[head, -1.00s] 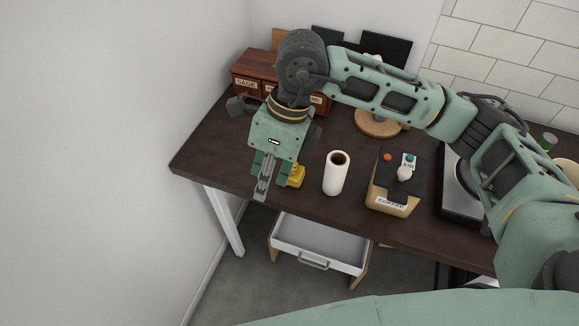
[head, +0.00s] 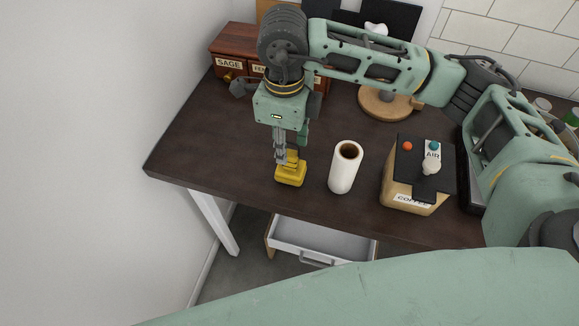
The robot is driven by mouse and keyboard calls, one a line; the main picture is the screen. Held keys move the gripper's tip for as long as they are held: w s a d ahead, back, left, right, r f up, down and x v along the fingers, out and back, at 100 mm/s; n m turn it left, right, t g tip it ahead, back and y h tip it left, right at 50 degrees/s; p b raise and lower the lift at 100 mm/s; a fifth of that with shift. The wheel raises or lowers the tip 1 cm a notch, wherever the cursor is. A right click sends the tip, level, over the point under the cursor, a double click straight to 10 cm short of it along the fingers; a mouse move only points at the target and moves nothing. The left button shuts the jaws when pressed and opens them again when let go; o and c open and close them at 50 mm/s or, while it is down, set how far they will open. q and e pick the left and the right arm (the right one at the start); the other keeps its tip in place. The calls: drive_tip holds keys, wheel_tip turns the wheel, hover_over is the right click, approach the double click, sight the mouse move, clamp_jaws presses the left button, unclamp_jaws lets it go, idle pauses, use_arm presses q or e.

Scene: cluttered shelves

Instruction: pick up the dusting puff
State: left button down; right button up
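A small yellow object (head: 290,174) with a wide base and a narrower top stands near the front left of the dark table; I take it for the dusting puff, but its kind is not clear. My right gripper (head: 281,154) points down at its top, with the fingers at or just beside its upper left side. The fingers show nearly edge-on and overlap the object, so I cannot tell their gap or whether they touch it. My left gripper is out of view.
A white paper roll (head: 344,170) stands upright right of the yellow object. A wooden drawer rack (head: 235,68) stands behind the gripper. The table's left front is clear. A white drawer (head: 320,238) shows below.

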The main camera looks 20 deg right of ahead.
sight(290, 155)
drive_tip(key=shift+s+d+f, duration=0.1)
drive_tip(key=shift+s+f, duration=0.1)
drive_tip(key=shift+f, duration=0.2)
drive_tip(key=f, duration=0.1)
drive_tip(key=f+p, duration=0.1)
drive_tip(key=f, duration=0.1)
drive_tip(key=f+p, duration=0.1)
drive_tip(key=shift+w+d+f, duration=0.15)
drive_tip(key=shift+d+f, duration=0.2)
drive_tip(key=shift+f, duration=0.05)
clamp_jaws()
